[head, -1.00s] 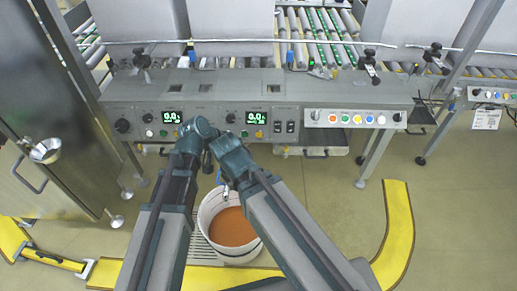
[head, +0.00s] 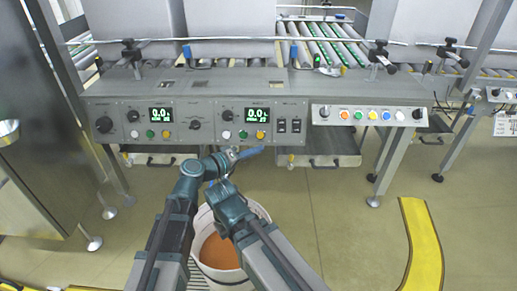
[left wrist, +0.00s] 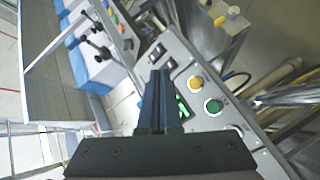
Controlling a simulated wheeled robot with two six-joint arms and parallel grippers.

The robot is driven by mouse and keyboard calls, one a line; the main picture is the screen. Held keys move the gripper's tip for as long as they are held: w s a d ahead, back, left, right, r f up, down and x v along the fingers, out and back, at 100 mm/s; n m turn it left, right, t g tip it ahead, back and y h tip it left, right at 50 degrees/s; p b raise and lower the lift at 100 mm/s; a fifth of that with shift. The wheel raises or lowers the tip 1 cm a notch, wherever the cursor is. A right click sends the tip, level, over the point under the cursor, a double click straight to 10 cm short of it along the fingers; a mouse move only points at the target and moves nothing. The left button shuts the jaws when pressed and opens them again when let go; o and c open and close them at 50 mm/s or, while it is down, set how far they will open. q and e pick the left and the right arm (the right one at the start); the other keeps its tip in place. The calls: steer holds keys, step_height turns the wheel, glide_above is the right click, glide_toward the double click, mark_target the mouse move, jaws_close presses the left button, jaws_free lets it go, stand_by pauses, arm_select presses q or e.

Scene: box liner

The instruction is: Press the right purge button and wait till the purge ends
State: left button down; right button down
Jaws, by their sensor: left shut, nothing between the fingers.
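The right control panel (head: 243,122) carries a green-lit display (head: 254,114) with a row of white (head: 227,134), green (head: 243,135) and yellow (head: 261,135) buttons below it. Its labels are too small to read, so I cannot tell which one is purge. My left gripper (head: 252,151) is shut and empty, just below the yellow button in the head view. In the left wrist view its fingers (left wrist: 157,78) partly cover the display, beside the yellow (left wrist: 195,84) and green (left wrist: 212,106) buttons; contact is not visible. My right gripper's fingers are not clear.
A similar left panel (head: 148,122) and a strip of coloured buttons (head: 367,115) flank the right panel. A white bucket of orange-brown material (head: 222,252) stands below. A yellow floor barrier (head: 422,245) is at the right.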

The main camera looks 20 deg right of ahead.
mark_target(260, 135)
arm_select(q)
steer(key=shift+w+a+f+n, duration=0.1)
steer(key=shift+n, duration=0.2)
steer(key=shift+w, duration=0.1)
steer(key=shift+w+d+f+b, duration=0.4)
steer(key=shift+w+f+b, duration=0.15)
steer(key=shift+w, duration=0.75)
steer(key=shift+w+d+f+b, duration=0.4)
steer(key=shift+w+f+b, duration=0.1)
steer(key=shift+w, duration=0.8)
steer(key=shift+w+d+f+b, duration=0.45)
steer(key=shift+w+b, duration=0.1)
steer(key=shift+w, duration=0.75)
steer(key=shift+w, duration=0.15)
steer(key=shift+w+d+f, duration=0.1)
steer(key=shift+w+d, duration=0.15)
steer(key=shift+w, duration=0.25)
steer(key=shift+w+d+f, duration=0.1)
steer(key=shift+w+d, duration=0.15)
steer(key=shift+w, duration=0.25)
steer(key=shift+w+d+b, duration=0.1)
steer(key=shift+w+b, duration=0.2)
steer(key=shift+w, duration=0.1)
